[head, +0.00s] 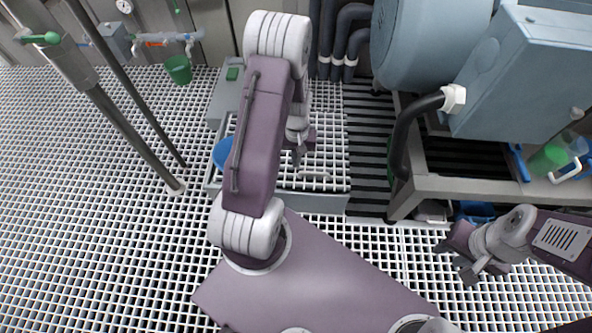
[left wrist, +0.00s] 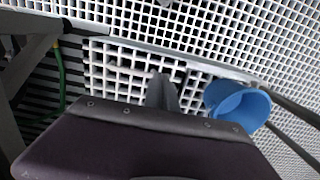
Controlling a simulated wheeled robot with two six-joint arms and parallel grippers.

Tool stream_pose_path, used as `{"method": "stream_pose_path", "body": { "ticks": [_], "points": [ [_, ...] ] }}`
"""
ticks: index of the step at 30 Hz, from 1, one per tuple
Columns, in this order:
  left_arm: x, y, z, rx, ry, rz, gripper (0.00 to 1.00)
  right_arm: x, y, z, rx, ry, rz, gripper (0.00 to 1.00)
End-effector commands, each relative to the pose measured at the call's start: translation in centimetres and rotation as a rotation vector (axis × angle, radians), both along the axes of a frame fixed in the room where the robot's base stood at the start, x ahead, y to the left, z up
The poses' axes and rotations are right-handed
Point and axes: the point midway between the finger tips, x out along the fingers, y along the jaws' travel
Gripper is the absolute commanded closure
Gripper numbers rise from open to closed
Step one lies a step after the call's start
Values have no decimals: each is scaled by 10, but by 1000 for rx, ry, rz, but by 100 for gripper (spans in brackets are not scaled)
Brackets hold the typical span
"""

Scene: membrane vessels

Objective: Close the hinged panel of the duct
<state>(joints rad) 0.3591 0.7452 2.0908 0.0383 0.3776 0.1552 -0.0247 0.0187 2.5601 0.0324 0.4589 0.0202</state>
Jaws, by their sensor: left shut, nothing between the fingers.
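I cannot make out the hinged panel for sure. A large blue-grey box-shaped housing (head: 530,70) stands at the upper right beside a rounded blue-grey vessel (head: 430,40); I cannot tell whether either belongs to the duct. My left gripper (head: 298,158) is partly hidden behind its own arm, above a low grey frame around a grating. Its fingers (left wrist: 161,92) show shut and empty in the left wrist view, pointing at the grating. My right gripper (head: 456,264) is at the lower right, its fingers apart and empty, below the metal stand.
A blue bucket (head: 222,153) stands at the left of the low grey frame (head: 322,203); it also shows in the left wrist view (left wrist: 237,104). A green bucket (head: 178,69) hangs at the upper left. A metal stand (head: 480,188) carries the housing. Open grating floor lies left.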

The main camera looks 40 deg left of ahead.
Motion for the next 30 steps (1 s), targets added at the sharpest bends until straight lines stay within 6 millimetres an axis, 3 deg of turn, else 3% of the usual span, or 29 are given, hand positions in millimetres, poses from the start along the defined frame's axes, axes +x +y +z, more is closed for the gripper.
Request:
{"method": "stream_pose_path", "body": {
  "ticks": [4, 8, 24, 30],
  "points": [
    [0, 0, 2, 1, -1, 0, 100, 0, 0, 3, 0, 0, 0, 66],
    [0, 0, -9, 0, 1, 0, 100, 0, 0, -5, 0, 0, 0, 66],
    [-6, -4, -121, 1, -1, 0, 100, 0, 0, -79, 0, 0, 0, 66],
    [-8, -5, -137, 0, 0, 0, 100, 0, 0, -91, 0, 0, 0, 66]
  ]
}}
